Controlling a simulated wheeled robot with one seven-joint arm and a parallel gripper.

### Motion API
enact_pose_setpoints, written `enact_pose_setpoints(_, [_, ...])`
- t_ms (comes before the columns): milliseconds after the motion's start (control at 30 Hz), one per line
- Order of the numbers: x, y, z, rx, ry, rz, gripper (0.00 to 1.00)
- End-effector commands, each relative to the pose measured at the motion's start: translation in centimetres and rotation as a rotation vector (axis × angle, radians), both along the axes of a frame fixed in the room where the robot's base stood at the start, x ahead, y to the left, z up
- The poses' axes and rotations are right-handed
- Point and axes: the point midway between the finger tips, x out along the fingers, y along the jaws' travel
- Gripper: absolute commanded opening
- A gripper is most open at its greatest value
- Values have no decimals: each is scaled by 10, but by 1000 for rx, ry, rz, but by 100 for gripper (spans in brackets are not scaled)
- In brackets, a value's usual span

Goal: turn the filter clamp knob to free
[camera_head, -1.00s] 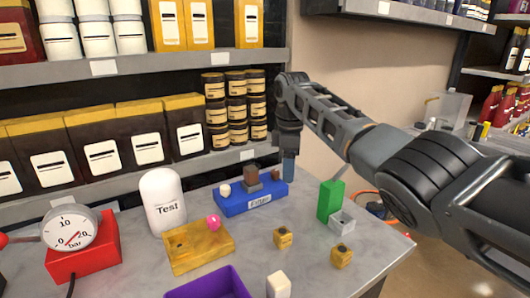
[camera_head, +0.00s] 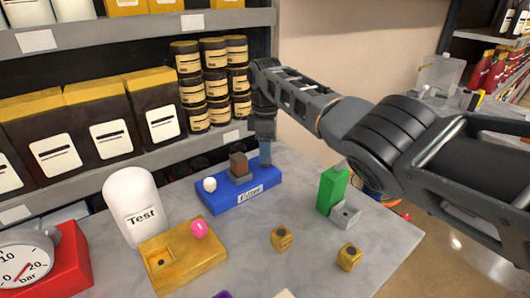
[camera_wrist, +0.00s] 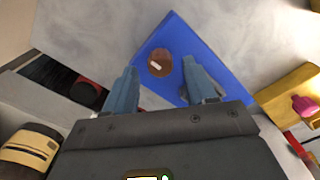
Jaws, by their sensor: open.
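The blue filter base (camera_head: 225,204) stands on the grey table near the shelf, with a label on its front. It carries a white knob (camera_head: 210,185) at the left and a brown block (camera_head: 239,166) on a grey mount. In the wrist view, a round brown knob (camera_wrist: 160,62) with a pale mark sits on the blue base (camera_wrist: 178,30). My gripper (camera_head: 265,158) points down over the right end of the base. Its two blue fingers are apart, and the brown knob shows between the fingertips (camera_wrist: 159,72). Contact cannot be told. In the head view the fingers hide this knob.
A yellow block (camera_head: 190,262) with a pink ball (camera_head: 199,229) and a white "Test" canister (camera_head: 134,205) stand at the left. A green block (camera_head: 330,190) stands right of my gripper. Shelves with jars (camera_head: 213,85) rise close behind. Small yellow cubes (camera_head: 281,239) lie in front.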

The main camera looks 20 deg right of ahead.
Motion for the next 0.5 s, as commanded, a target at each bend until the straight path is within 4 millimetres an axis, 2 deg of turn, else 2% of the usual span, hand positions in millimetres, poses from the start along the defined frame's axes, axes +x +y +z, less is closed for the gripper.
enact_pose_setpoints(200, [0, 0, -16, 0, 1, 1, 56])
enact_pose_setpoints(467, [0, 0, -18, 1, 0, 0, 56])
enact_pose_setpoints(500, [0, 0, -18, 1, 0, 0, 53])
